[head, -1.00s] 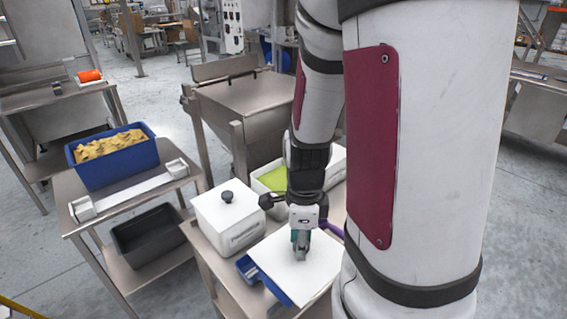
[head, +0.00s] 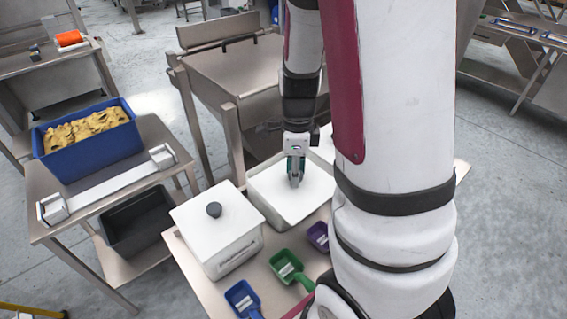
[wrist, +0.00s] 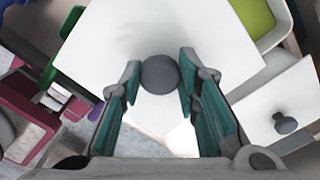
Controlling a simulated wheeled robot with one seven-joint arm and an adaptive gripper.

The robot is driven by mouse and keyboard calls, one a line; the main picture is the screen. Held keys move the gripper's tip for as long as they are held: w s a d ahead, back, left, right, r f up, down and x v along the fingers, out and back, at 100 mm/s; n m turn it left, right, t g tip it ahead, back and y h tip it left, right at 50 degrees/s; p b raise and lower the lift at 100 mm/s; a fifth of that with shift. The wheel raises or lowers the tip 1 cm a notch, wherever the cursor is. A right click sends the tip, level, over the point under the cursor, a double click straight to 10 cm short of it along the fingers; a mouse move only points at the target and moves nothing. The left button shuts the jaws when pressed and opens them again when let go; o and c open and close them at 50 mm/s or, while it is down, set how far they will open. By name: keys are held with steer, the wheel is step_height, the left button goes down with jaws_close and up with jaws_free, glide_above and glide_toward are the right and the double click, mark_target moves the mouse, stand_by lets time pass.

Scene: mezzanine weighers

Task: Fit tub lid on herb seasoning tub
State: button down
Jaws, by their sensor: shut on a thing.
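The tub lid is a flat white square with a dark round knob. It shows in the head view (head: 312,197) and fills the middle of the wrist view (wrist: 125,40). My gripper (head: 296,183) is shut on the knob, with a finger on each side in the wrist view (wrist: 159,82). In the head view the lid overlaps the herb seasoning tub and hides its contents. In the wrist view the tub's lime-green seasoning (wrist: 255,14) shows beyond the lid's upper right edge. I cannot tell whether the lid touches the rim.
A lidded white tub (head: 222,235) stands left of the lid. Blue (head: 242,297), green (head: 287,266) and purple (head: 318,236) scoops lie in front on the steel table. A blue crate (head: 88,145) of yellow pieces stands on another table at left.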

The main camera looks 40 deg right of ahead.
mark_target(284, 163)
steer(key=w, duration=0.2)
steer(key=w+d, duration=0.1)
steer(key=w, duration=0.1)
steer(key=w+d, duration=0.1)
steer(key=w, duration=0.2)
steer(key=shift+w+d+f, duration=0.1)
steer(key=shift+d+f, duration=0.15)
steer(key=shift+f, duration=0.1)
steer(key=shift+w+f+p, duration=0.1)
steer(key=shift+f+p, duration=0.2)
steer(key=shift+f, duration=1.45)
steer(key=shift+f, duration=0.2)
steer(key=c, duration=1.3)
jaws_free()
steer(key=shift+o, duration=0.5)
steer(key=shift+r, duration=0.1)
